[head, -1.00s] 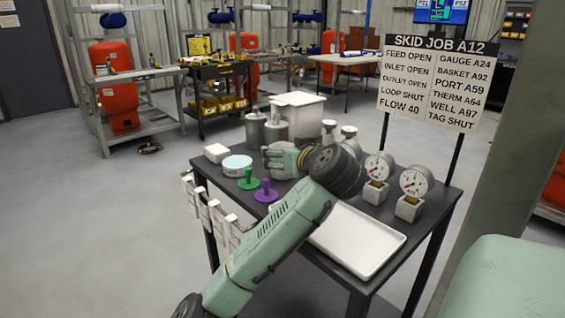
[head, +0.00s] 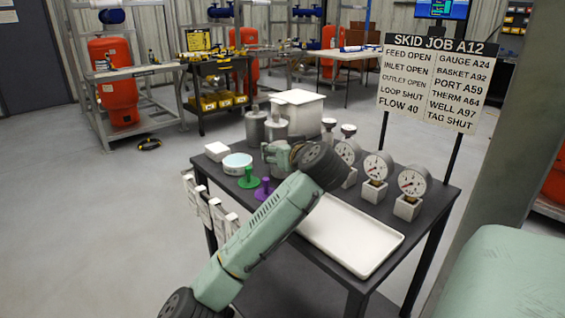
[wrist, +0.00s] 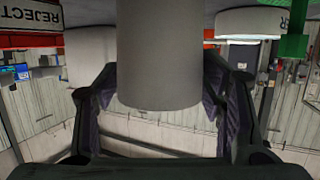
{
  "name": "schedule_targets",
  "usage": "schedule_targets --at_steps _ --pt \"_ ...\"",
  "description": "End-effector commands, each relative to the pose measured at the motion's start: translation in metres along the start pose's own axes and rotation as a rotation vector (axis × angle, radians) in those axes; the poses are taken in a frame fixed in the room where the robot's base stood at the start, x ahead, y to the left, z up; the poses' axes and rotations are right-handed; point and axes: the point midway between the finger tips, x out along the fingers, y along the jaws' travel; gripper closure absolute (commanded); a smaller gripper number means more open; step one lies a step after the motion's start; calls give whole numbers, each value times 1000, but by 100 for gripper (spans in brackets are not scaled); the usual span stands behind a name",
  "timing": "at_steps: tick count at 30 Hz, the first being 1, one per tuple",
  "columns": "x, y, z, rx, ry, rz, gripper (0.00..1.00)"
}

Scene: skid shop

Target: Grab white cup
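A plain pale grey-white cylinder (wrist: 160,60), which looks like the white cup, fills the middle of the wrist view. That view appears upside down, with the table surface at its top. My gripper (wrist: 162,118) has its dark fingers spread, one on each side of the cylinder. I cannot tell whether the pads touch it. In the head view my gripper (head: 276,156) is low over the back of the dark table (head: 428,205), partly covered by my wrist. No white cup can be made out there; my gripper and wrist hide that spot.
Two grey canisters (head: 255,126) and a white bin (head: 298,108) stand behind my gripper. A green peg (head: 248,178), a purple peg (head: 264,189) and a white round dish (head: 237,164) are to its left. Gauges (head: 378,166) stand right; an empty white tray (head: 350,236) lies in front.

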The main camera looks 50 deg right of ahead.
Motion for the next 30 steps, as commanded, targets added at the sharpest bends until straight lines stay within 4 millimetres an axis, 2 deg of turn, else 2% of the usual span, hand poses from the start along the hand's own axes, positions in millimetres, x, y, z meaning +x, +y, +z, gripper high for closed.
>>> schedule_targets --at_steps 2,12,20,23,30 --pt "0 0 0 0 0 0 45" --pt "0 0 0 0 0 0 68" --pt "-1 0 -2 0 1 0 68" --pt "-4 0 -12 0 3 1 68" --pt "-18 1 -58 -2 4 2 68"
